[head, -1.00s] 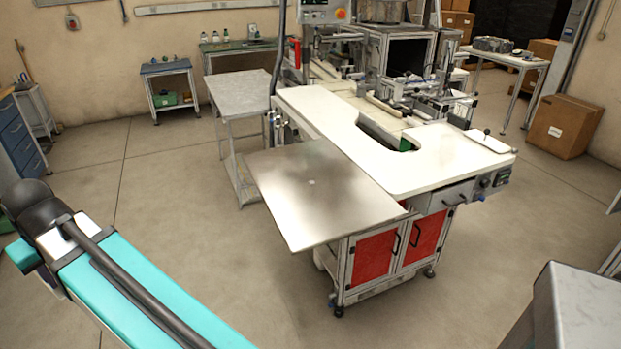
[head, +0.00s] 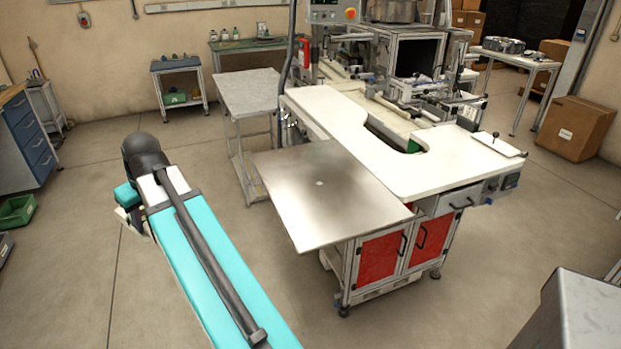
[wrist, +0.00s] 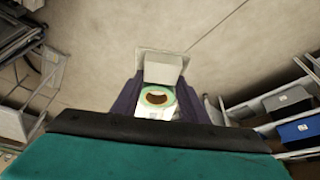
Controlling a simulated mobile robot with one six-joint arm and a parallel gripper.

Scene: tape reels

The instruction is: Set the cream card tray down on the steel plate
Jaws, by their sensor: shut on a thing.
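The steel plate (head: 325,205) is a bare, flat, shiny sheet at the front left of the white workbench in the head view, with a small pale spot near its middle. My gripper (wrist: 160,82) has dark purple fingers on both sides of the cream card tray (wrist: 163,68) in the wrist view and is shut on it. A green-rimmed ring with a brown centre (wrist: 157,97) shows at the tray. The tray is over the floor, apart from the plate.
The white workbench (head: 440,165) with machinery adjoins the plate on the right and behind. A grey side table (head: 247,92) stands behind the plate. A blue drawer cabinet (head: 28,140) and a green bin (head: 17,211) are at far left. Floor between is open.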

